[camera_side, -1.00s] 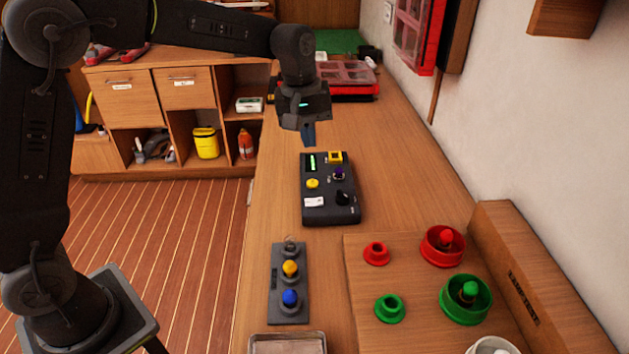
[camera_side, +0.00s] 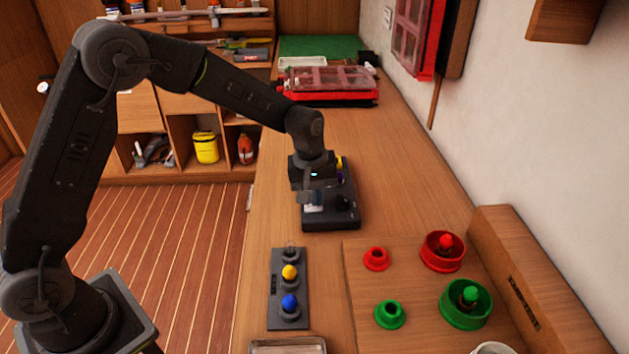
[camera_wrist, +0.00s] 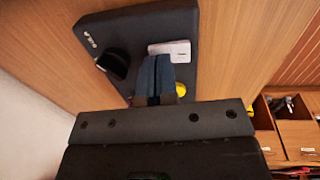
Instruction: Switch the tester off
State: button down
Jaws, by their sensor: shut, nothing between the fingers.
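The tester (camera_side: 335,219) is a dark box on the bench, partly hidden by my arm in the side view. Its black knob (camera_side: 343,202) shows at the front right, beside a white label (camera_side: 313,208). In the wrist view the tester (camera_wrist: 145,22) fills the top, with the black knob (camera_wrist: 114,63), the white label (camera_wrist: 172,49) and part of a yellow button (camera_wrist: 181,89). My gripper (camera_wrist: 157,62) is shut and empty, its blue-grey fingertips over the tester by the label, to the right of the knob. I cannot tell whether they touch the tester.
A grey strip (camera_side: 274,314) with yellow and blue knobs lies nearer on the bench. Red and green round parts sit on a wooden board (camera_side: 360,335) at the right. A red case (camera_side: 330,98) lies behind. The bench right of the tester is clear.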

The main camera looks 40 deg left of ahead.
jog(key=shift+f, duration=0.25)
jog(key=shift+d+f, duration=0.1)
jog(key=shift+f, duration=0.15)
dwell(0.3)
jog(key=shift+s+a+r, duration=0.1)
jog(key=shift+s+a, duration=0.45)
jog(key=shift+a, duration=0.05)
jog(key=shift+r, duration=0.1)
notch_tip(320, 180, up, 14)
jog(key=s+a, duration=0.1)
dwell(0.4)
jog(key=shift+s+a, duration=0.1)
